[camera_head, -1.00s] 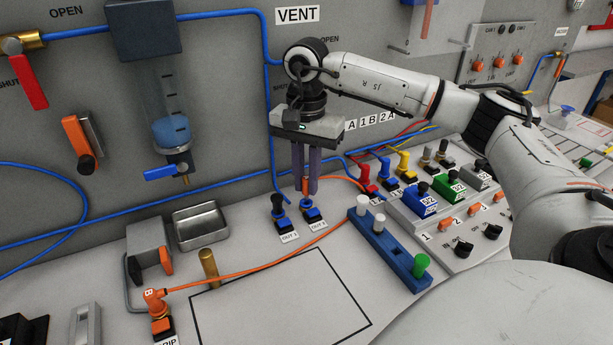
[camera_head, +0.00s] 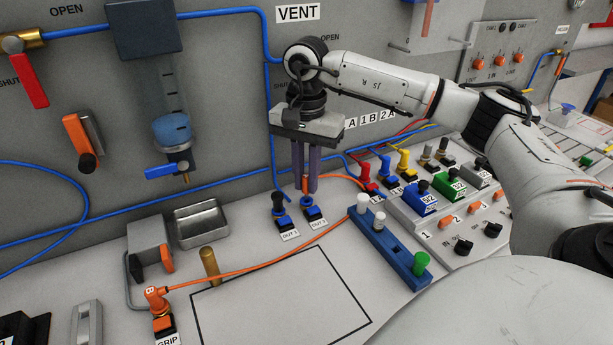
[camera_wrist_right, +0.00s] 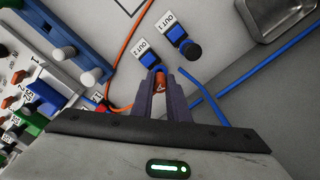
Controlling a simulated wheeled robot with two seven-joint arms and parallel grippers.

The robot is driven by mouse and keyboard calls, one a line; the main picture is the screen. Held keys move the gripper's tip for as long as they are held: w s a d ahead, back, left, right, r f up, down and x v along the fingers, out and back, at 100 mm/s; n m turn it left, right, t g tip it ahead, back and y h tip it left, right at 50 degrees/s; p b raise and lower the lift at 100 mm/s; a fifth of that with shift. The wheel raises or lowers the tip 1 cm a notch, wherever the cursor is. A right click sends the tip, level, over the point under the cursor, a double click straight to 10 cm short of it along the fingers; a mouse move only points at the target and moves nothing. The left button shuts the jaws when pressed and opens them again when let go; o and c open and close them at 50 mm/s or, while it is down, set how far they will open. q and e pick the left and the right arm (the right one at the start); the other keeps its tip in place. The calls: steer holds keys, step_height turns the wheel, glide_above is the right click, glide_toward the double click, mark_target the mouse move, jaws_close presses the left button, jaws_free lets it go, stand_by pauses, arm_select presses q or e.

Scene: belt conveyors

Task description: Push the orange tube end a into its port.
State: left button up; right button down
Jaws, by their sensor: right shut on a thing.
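My right gripper (camera_head: 307,190) points down at the bench and is shut on the orange tube end a (camera_head: 305,184). The held end also shows between the fingertips in the right wrist view (camera_wrist_right: 160,82). Right below it in the head view is the OUT 2 port (camera_head: 313,214), a blue and black fitting. The fingertips partly hide the gap, so I cannot tell whether the end touches the port. The orange tube (camera_head: 255,270) runs across the bench to its other end (camera_head: 153,296), marked B, at the GRIP port. My left gripper is not in view.
The OUT 1 port (camera_head: 282,218) stands close on the left, with a blue tube beside it. A blue rack (camera_head: 395,255) with white and green pegs lies to the right. A metal tray (camera_head: 201,224) and a brass post (camera_head: 209,266) are to the left. The outlined area is clear.

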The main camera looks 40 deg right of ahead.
mark_target(306, 204)
steer(key=shift+f, duration=0.3)
stand_by(0.4)
steer(key=shift+f, duration=0.2)
steer(key=shift+f+b, duration=0.45)
steer(key=shift+f, duration=0.35)
stand_by(1.7)
steer(key=c, duration=1.2)
jaws_free()
steer(key=shift+r, duration=0.15)
